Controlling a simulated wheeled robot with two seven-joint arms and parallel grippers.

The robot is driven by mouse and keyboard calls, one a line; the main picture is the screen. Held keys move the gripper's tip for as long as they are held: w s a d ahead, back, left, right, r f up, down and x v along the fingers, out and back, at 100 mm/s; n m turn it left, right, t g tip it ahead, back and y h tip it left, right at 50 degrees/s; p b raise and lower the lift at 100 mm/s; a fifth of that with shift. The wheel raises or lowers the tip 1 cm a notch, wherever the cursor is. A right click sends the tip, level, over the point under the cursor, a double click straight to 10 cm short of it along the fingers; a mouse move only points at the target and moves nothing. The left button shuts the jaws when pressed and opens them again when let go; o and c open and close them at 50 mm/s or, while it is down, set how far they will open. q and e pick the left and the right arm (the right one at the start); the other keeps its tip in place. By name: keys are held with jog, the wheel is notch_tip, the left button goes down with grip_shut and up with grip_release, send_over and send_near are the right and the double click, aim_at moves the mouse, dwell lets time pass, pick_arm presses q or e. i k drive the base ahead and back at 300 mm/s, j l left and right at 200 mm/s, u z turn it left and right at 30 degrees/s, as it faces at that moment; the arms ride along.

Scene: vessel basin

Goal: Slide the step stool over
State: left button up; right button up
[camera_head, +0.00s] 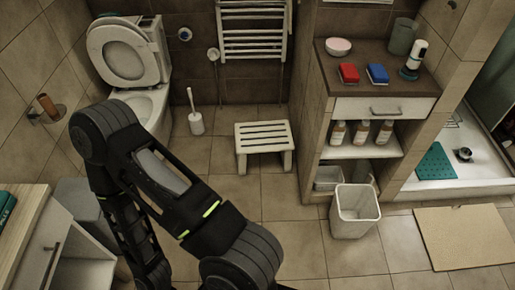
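The step stool (264,137) is a low white stool with a slatted top. It stands upright on the tiled floor near the back wall, below the towel radiator and left of the shelf cabinet. One of my arms, dark with green light strips, comes across the left and lower middle of the view. It is apart from the stool, in front of it and to its left. Neither gripper shows in the view.
A toilet (143,100) and a toilet brush (195,118) are left of the stool. The shelf cabinet (385,108) and a white bin (354,211) are at its right. A beige mat (463,238) lies at lower right. The floor in front of the stool is clear.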

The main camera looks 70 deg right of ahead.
aim_at(256, 137)
jog(key=i+j, duration=0.25)
jog(key=i, duration=0.2)
jog(key=z, duration=2.7)
